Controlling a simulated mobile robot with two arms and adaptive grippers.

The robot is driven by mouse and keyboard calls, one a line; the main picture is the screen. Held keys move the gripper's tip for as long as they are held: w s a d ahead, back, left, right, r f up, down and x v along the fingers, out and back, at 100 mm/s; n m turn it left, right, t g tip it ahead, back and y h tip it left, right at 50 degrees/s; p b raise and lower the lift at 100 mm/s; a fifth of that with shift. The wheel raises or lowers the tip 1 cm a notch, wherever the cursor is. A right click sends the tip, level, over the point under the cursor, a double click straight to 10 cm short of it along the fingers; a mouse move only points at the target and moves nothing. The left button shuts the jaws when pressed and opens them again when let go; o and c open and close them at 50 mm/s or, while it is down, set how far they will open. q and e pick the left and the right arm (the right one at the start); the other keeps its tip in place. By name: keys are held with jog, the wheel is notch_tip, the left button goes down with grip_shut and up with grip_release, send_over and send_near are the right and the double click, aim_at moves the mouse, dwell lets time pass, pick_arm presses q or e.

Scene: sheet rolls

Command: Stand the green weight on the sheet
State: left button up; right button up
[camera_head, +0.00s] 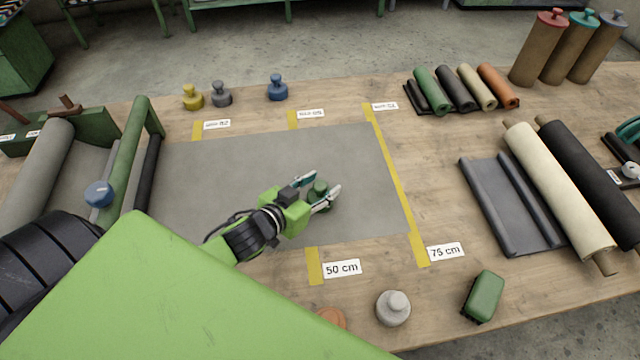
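The green weight (319,193) is upright over the grey sheet (220,190), right of the sheet's middle and left of its right edge. My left gripper (327,182) reaches over the sheet from the left, with its two fingers on either side of the weight's upper part. A finger hides part of the weight. I cannot tell whether the fingers press on it or stand slightly apart, nor whether its base touches the sheet. The sheet lies flat, its right edge near the 75 cm yellow strip (400,190). My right gripper is not in view.
Yellow (193,99), grey (221,96) and blue (277,90) weights stand behind the sheet. A pale grey weight (393,310) and a green case (484,296) are at the front. Rolls, including a cream one (556,185), fill the right. A green-framed roller (130,165) stands left.

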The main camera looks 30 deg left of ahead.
pick_arm(q)
jog(key=shift+r, duration=0.2)
jog(key=shift+s, duration=0.4)
jog(key=b+v, duration=0.1)
jog(key=v, duration=1)
jog(key=shift+s, duration=0.1)
